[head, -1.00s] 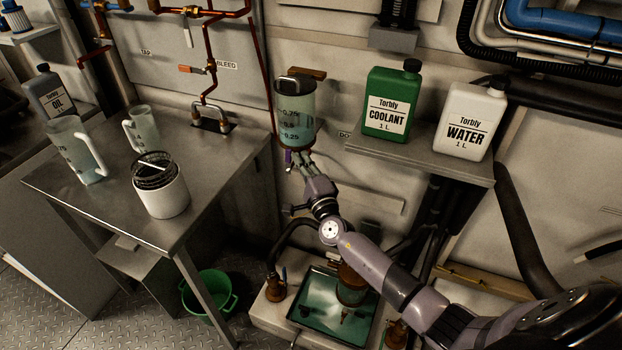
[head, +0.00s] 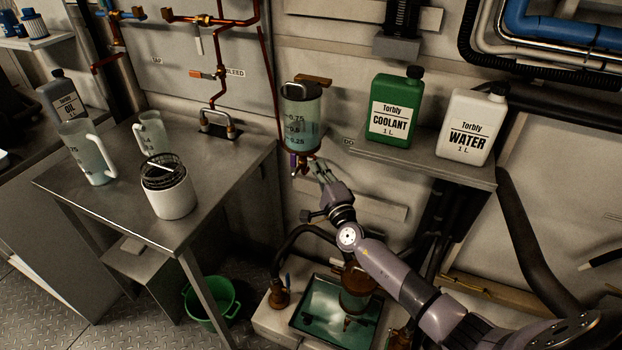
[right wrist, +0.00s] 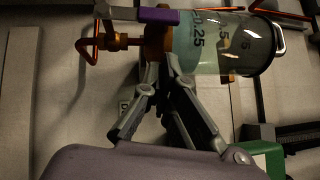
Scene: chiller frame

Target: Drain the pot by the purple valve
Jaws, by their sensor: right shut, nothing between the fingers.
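The pot (head: 301,112) is a clear graduated cylinder on the wall with pale liquid in its lower part. The purple valve (head: 294,160) sits under it. In the right wrist view the purple lever (right wrist: 160,16) lies along the pot's axis, beside the brass fitting (right wrist: 156,42) and the outlet pipe. My right gripper (head: 318,165) is shut and empty, just right of the valve. In the right wrist view its fingertips (right wrist: 160,62) are near the fitting, apart from the lever; contact with the fitting is unclear. My left gripper is out of view.
Coolant (head: 394,110) and water (head: 471,125) bottles stand on a shelf (head: 420,162) to the right. A green tray (head: 300,327) lies below. A steel table (head: 225,165) with jugs stands left, a green bucket (head: 213,300) beneath it.

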